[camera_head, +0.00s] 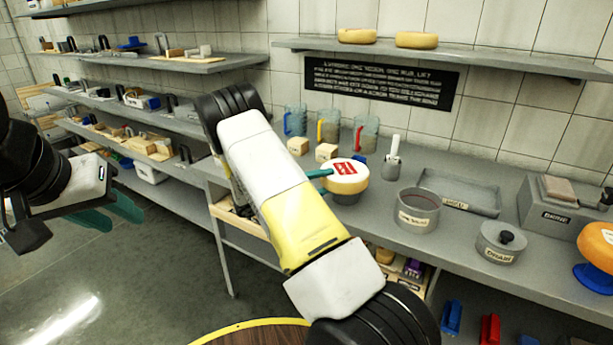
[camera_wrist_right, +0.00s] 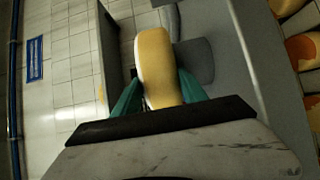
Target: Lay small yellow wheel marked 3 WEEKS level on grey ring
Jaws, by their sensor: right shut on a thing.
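The small yellow wheel (camera_head: 350,184) has a pale top with a red label whose writing I cannot read. My right gripper (camera_head: 326,173) is shut on its left side with teal fingers. The right wrist view also shows the wheel (camera_wrist_right: 154,62) between the fingers. In the head view its top faces up and looks near level. A dark grey round piece (camera_head: 347,199), perhaps the grey ring, shows just below it; I cannot tell whether they touch. My left gripper (camera_head: 108,212) is empty, its teal fingers apart, above the floor at far left.
A grey labelled pot (camera_head: 418,211) and a lidded pot (camera_head: 499,243) stand right of the wheel. A shallow grey tray (camera_head: 458,193) lies behind them. Coloured-handled jugs (camera_head: 328,130) and small pale blocks (camera_head: 298,146) stand behind it. An orange wheel sits on a blue stand (camera_head: 592,278) at far right.

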